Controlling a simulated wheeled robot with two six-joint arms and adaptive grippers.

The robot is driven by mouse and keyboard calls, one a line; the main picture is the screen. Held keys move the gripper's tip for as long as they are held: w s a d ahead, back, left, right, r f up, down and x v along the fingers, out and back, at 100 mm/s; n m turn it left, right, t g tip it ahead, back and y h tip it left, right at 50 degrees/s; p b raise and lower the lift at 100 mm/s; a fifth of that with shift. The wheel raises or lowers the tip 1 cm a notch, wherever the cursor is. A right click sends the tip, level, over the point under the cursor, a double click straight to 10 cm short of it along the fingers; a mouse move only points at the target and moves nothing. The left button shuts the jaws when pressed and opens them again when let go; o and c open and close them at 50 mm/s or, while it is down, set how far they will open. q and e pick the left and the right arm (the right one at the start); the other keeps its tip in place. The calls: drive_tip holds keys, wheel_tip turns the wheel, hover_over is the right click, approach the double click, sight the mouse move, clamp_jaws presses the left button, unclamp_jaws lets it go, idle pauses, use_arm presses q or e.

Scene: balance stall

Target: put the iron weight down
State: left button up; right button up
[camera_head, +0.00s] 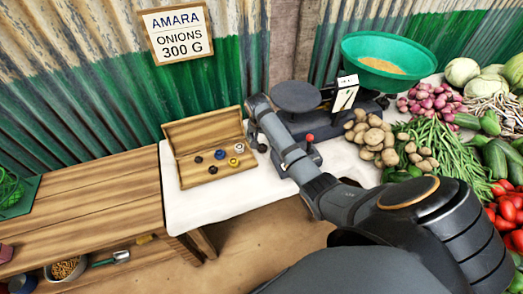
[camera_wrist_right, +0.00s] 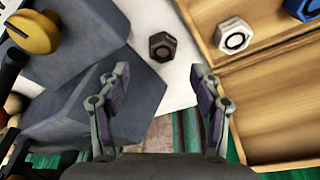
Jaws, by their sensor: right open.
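A dark hexagonal iron weight (camera_wrist_right: 162,46) with a ring-shaped mark lies on the white cloth between the box and the scale. In the head view it shows small (camera_head: 262,148), close to my gripper. My right gripper (camera_wrist_right: 158,74) is open and empty, with the weight in view beyond its fingertips, apart from both. In the head view the right gripper (camera_head: 252,124) is at the box's right end, partly hidden by its own arm. My left gripper is not in view.
The open wooden box (camera_head: 190,133) holds several small weights. The scale has a dark plate (camera_head: 297,95) and a green basin (camera_head: 362,48). Potatoes (camera_head: 370,135) and other vegetables crowd the right. The cloth (camera_head: 190,212) is bare in front of the box.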

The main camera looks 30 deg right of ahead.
sight(262, 146)
drive_tip(key=shift+a+f, duration=0.1)
drive_tip(key=shift+f, duration=0.2)
drive_tip(key=shift+w+f, duration=0.1)
drive_tip(key=shift+f, duration=0.3)
drive_tip(key=x, duration=0.4)
drive_tip(key=shift+w+f, duration=0.15)
drive_tip(key=shift+f, duration=0.1)
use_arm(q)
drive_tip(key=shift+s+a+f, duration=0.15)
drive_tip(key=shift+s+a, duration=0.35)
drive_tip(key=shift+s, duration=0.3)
use_arm(e)
drive_tip(key=shift+c, duration=0.9)
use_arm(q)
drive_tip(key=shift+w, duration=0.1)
use_arm(e)
clamp_jaws()
